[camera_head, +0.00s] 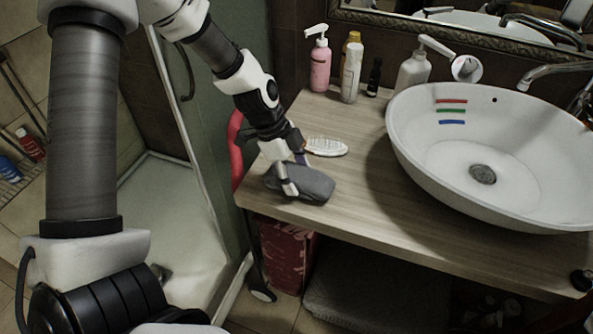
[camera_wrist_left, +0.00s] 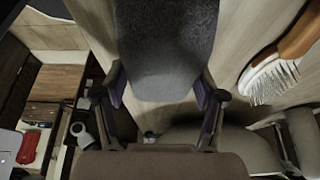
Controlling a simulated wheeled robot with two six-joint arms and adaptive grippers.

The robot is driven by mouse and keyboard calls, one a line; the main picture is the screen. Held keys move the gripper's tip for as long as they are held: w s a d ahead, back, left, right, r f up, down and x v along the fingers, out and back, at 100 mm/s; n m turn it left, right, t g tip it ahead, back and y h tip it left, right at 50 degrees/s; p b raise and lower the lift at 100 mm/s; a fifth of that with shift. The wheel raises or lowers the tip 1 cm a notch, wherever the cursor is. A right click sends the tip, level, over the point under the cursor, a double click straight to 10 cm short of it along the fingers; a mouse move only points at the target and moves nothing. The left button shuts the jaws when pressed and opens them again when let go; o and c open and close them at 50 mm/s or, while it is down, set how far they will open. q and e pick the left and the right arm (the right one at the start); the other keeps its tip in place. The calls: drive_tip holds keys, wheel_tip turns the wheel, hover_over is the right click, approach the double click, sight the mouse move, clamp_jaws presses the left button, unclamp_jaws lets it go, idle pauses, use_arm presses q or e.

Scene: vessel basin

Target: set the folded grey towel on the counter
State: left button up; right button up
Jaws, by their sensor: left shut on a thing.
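The folded grey towel (camera_head: 318,184) is at the left front corner of the wooden counter (camera_head: 370,217). My left gripper (camera_head: 289,186) is shut on it from above. In the left wrist view the towel (camera_wrist_left: 168,45) sits between the two fingers of the left gripper (camera_wrist_left: 166,92), with the wood surface around it. The towel looks level and very close to the counter top; I cannot tell whether it touches. Its part under the gripper is hidden. My right gripper is not in view.
A hairbrush (camera_head: 326,146) lies just behind the towel. A white basin (camera_head: 420,150) fills the counter's right side. A pink pump bottle (camera_head: 320,65), a white bottle (camera_head: 351,72) and a pump dispenser (camera_head: 412,72) stand at the back. Bare wood lies right of the towel.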

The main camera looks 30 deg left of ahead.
use_arm(q)
drive_tip(key=shift+w, duration=0.1)
drive_tip(key=shift+f+b, duration=0.2)
drive_tip(key=shift+b, duration=0.15)
drive_tip(key=o, duration=1.2)
drive_tip(key=shift+o, duration=0.2)
drive_tip(key=shift+r, duration=0.15)
drive_tip(key=shift+r+p, duration=0.35)
drive_tip(key=shift+p, duration=0.2)
drive_tip(key=p+v, duration=0.1)
drive_tip(key=v, duration=1)
drive_tip(key=shift+r, duration=0.25)
drive_tip(key=shift+a, duration=0.15)
